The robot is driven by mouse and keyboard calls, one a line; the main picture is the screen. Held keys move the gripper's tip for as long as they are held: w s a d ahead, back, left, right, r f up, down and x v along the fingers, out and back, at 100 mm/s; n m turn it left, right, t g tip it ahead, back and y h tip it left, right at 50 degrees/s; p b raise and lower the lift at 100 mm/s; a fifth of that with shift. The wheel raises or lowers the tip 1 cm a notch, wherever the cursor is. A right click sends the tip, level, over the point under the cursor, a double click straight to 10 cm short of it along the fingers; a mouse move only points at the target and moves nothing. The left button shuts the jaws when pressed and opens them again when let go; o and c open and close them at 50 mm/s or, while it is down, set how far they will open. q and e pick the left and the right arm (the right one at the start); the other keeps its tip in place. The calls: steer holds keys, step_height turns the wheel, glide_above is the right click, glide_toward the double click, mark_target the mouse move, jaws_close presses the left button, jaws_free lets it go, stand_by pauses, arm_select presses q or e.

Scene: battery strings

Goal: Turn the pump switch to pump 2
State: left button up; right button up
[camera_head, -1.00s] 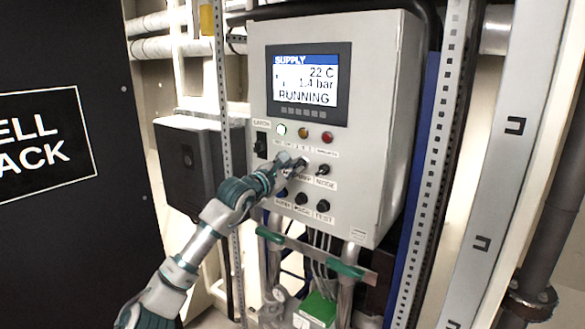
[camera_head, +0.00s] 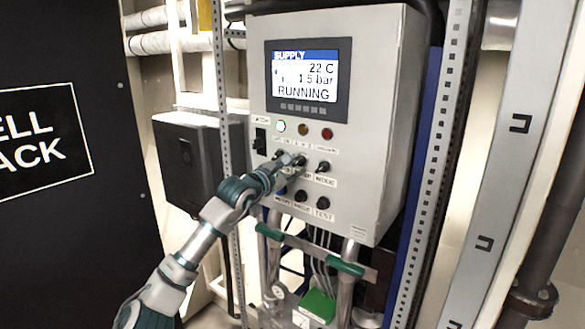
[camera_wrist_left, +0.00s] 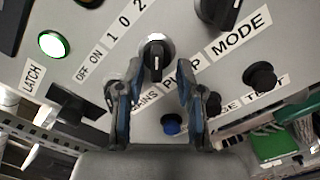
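The pump switch (camera_wrist_left: 155,58) is a black rotary knob on a grey panel, with "1 0 2" above it and a partly covered PUMP label below. In the left wrist view it sits between the spread fingers of my left gripper (camera_wrist_left: 158,82). I see gaps on both sides, and I cannot tell contact. The knob's grip bar runs roughly up and down in that view; which number it points to is unclear. In the head view my left gripper (camera_head: 296,161) is at the middle knob row and covers much of the switch. My right gripper is not in view.
The mode knob (camera_head: 323,167) is just right of the switch. The mains knob (camera_wrist_left: 110,95) is partly behind a finger. Push buttons, including a blue one (camera_wrist_left: 171,124), lie below. A display (camera_head: 305,80) reads RUNNING, 1.5 bar. A green lamp (camera_wrist_left: 53,44) is lit.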

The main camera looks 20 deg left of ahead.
arm_select(q)
steer(key=shift+s+a+r, duration=0.15)
steer(key=shift+s+r, duration=0.05)
steer(key=shift+s, duration=0.35)
steer(key=v, duration=1.1)
steer(key=shift+a+f, duration=0.2)
steer(key=shift+f, duration=0.15)
steer(key=shift+w+d, duration=0.2)
steer(key=shift+w, duration=0.05)
